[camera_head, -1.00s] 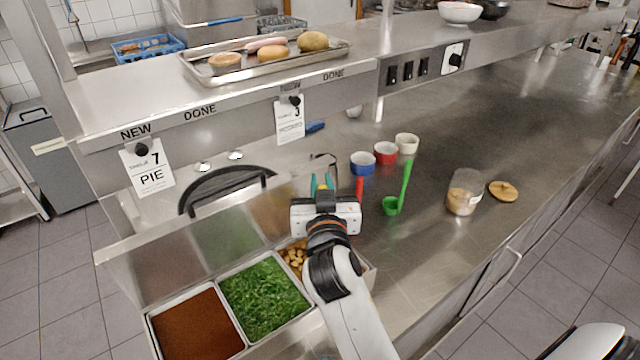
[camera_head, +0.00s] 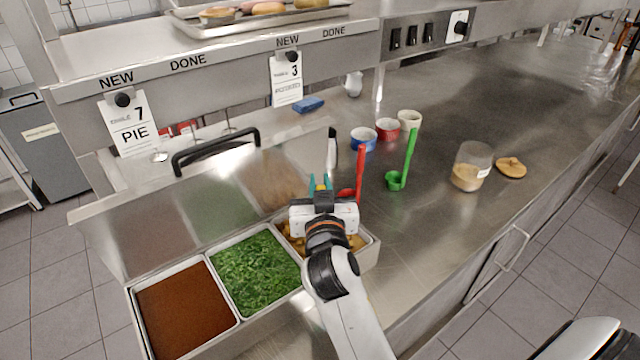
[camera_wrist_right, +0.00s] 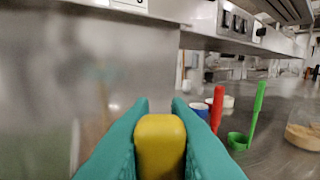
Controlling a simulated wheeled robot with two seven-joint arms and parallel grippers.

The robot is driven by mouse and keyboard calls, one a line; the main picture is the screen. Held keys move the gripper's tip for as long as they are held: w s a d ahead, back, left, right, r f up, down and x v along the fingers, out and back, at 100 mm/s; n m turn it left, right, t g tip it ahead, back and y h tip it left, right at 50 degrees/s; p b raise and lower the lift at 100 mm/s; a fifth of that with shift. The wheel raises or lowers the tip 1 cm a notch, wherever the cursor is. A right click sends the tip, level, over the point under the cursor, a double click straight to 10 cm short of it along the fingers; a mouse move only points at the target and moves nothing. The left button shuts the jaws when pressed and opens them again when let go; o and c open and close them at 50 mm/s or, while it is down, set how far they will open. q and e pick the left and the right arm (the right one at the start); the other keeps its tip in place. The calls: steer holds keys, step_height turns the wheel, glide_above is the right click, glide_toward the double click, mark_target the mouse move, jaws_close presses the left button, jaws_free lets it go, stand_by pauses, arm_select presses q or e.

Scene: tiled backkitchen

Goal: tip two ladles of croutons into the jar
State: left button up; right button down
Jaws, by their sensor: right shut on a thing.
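My right gripper (camera_head: 320,184) is over the back of the crouton bin, its teal fingers shut on a yellow handle (camera_wrist_right: 160,145). Only the handle's blunt end shows clearly; the rest of that utensil is hidden. The croutons (camera_head: 356,242) are tan pieces in the right-hand bin, partly hidden by my gripper and wrist. The clear jar (camera_head: 472,166) stands upright and uncovered on the counter to the right, with tan contents low inside. It also shows at the right edge of the wrist view (camera_wrist_right: 304,134). My left gripper is not in view.
A red ladle (camera_head: 361,172) and a green ladle (camera_head: 409,160) stand between bin and jar. Blue (camera_head: 363,140), red (camera_head: 386,130) and cream cups stand behind. A round lid (camera_head: 511,167) lies right of the jar. Bins of greens (camera_head: 255,270) and brown sauce (camera_head: 187,310) are left.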

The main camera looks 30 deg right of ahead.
stand_by(0.5)
step_height(320, 180, up, 10)
steer(key=p, duration=0.9)
stand_by(0.5)
steer(key=shift+d, duration=0.1)
